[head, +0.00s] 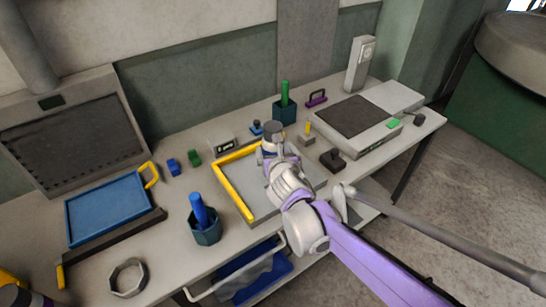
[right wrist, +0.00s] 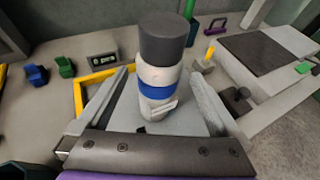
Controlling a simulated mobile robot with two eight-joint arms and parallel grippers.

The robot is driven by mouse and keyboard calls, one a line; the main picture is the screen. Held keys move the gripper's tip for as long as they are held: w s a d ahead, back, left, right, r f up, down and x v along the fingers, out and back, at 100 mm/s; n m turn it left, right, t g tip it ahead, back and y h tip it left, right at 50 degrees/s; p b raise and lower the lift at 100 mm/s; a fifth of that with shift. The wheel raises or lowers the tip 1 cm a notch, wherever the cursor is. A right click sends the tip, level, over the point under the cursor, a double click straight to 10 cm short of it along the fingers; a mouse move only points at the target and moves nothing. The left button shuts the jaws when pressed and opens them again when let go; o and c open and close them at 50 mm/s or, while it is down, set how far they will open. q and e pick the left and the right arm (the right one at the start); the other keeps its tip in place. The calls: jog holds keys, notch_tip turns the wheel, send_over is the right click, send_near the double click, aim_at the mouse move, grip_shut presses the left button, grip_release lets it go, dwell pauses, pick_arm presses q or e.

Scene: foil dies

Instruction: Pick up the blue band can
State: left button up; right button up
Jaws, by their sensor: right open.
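The blue band can (right wrist: 160,75) is a white cylinder with a blue band and a dark grey cap. In the right wrist view it stands upright between my right gripper's fingers (right wrist: 165,85). The fingers are open, one on each side, and I see no clear grip on it. In the head view the can (head: 271,130) shows just beyond my right gripper (head: 272,150), which hides part of it. It appears to stand at the yellow-edged grey tray (head: 232,187).
A teal cup with a green rod (head: 285,107) stands behind, and a purple handle (head: 316,97) lies near it. A dark knob piece (head: 333,159) and a grey press (head: 352,130) are to the right. A cup with a blue rod (head: 205,228) and a blue tray (head: 107,208) are left.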

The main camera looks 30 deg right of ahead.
jog(key=x, duration=0.5)
jog(key=shift+w+r, duration=0.15)
jog(key=shift+r, duration=0.1)
grip_shut()
